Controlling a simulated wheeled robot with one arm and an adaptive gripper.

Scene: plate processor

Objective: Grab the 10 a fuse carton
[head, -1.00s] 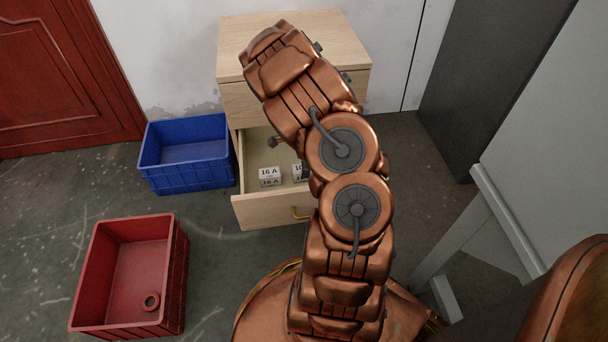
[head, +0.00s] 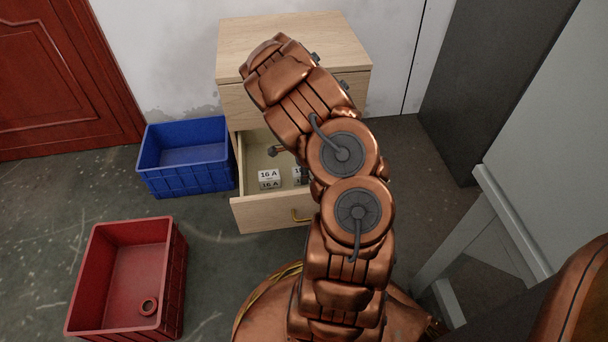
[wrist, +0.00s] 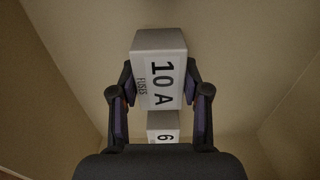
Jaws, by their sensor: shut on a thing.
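The white 10 A fuse carton (wrist: 160,72) is between the two fingers of my gripper (wrist: 160,98) in the wrist view. The fingers are shut on its two sides, and its black "10 A" label faces the camera. A second white carton (wrist: 163,126) shows just below it, with only a "6" readable. In the head view, a 16 A carton (head: 269,179) sits in the open drawer (head: 270,215). Another white carton (head: 298,176) beside it is partly hidden by my arm, its label cut off. My gripper's fingers are hidden behind the arm in the head view.
The drawer belongs to a light wood cabinet (head: 235,40) against the wall. A blue crate (head: 187,178) stands left of the drawer. A grey table (head: 510,235) stands right.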

